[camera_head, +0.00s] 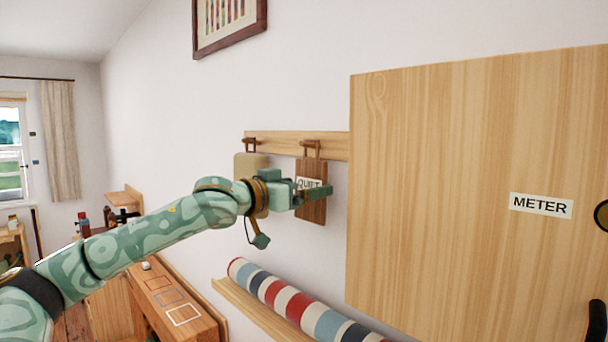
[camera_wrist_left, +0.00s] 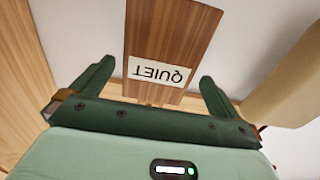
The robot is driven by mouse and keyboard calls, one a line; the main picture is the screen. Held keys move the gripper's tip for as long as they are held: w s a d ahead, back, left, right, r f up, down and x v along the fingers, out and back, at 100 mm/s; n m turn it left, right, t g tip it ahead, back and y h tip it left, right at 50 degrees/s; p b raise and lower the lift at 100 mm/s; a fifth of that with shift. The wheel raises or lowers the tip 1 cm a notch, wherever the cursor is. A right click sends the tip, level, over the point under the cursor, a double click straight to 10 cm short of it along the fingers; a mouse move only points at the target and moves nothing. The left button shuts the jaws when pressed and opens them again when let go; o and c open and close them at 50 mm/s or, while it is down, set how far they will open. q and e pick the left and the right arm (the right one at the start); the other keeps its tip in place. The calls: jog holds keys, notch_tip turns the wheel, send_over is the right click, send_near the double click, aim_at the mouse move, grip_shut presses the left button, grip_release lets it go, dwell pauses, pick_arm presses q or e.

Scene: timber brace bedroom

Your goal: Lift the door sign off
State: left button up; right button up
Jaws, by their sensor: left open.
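The door sign (camera_head: 311,208) is a brown wooden board with a white "QUIET" label. It hangs from a peg on a wooden rail (camera_head: 290,139) on the wall. My left gripper (camera_head: 312,190) is open in front of the sign, partly covering its label in the head view. In the left wrist view the sign (camera_wrist_left: 160,50) appears upside down between the two spread fingers of the left gripper (camera_wrist_left: 150,85), with a gap on each side. I cannot tell how deep the fingers reach around it. My right gripper is not in view.
A beige board (camera_head: 246,164) hangs just left of the sign. A large wooden panel marked "METER" (camera_head: 430,190) stands close on the right. Below, a striped roll (camera_head: 290,300) lies on a wooden ledge (camera_head: 258,312). A framed picture (camera_head: 229,22) hangs above.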

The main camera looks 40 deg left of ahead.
pick_arm(q)
jog(key=shift+w+d, duration=0.1)
jog(key=shift+w, duration=0.55)
jog(key=shift+d, duration=0.1)
jog(key=c, duration=0.9)
jog(key=shift+r+p, duration=0.75)
jog(key=shift+p, duration=0.3)
jog(key=shift+s, duration=0.1)
